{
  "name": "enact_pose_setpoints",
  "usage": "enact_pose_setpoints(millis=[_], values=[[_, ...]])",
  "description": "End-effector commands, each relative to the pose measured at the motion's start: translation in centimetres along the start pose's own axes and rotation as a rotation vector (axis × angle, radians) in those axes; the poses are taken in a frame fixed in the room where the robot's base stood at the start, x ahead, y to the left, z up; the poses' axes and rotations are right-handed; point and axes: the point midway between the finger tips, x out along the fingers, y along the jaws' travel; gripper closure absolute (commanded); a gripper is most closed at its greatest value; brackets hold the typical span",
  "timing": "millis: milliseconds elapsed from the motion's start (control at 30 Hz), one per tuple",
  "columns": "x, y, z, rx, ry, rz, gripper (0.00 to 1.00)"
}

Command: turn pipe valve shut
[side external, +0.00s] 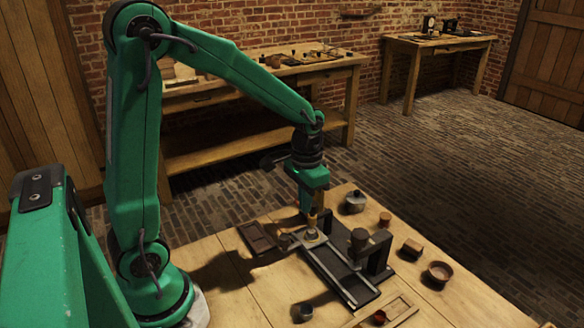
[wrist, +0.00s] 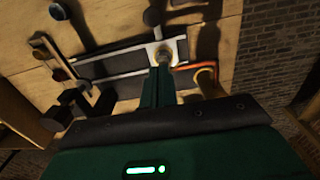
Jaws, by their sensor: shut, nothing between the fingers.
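My gripper (side external: 313,212) points down over the worktable, its fingers together and empty. Its tip is at or just above a small round metal fitting (side external: 312,235) on a pale plate at the end of a dark railed frame (side external: 345,270). In the wrist view my gripper's green fingers (wrist: 162,77) reach to the same fitting (wrist: 165,55), and their tips overlap it. A curved orange-brown pipe or lever (wrist: 203,68) lies just right of the fingers there. I cannot tell which part is the valve's handle, or whether the fingers touch it.
A dark shallow tray (side external: 258,238) lies left of the frame. A black upright bracket (side external: 379,250) stands on its right. A lidded metal pot (side external: 355,202), a brown bowl (side external: 438,273) and a small cup (side external: 303,312) stand around it. Bare wood is free at front left.

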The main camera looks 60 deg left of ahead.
Motion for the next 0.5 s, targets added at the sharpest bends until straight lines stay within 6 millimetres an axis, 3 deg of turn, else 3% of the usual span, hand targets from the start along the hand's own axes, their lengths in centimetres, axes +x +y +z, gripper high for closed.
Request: enact_pose_setpoints(millis=[500], values=[[0.00,0.81,-0.21,0.000,0.000,0.000,1.00]])
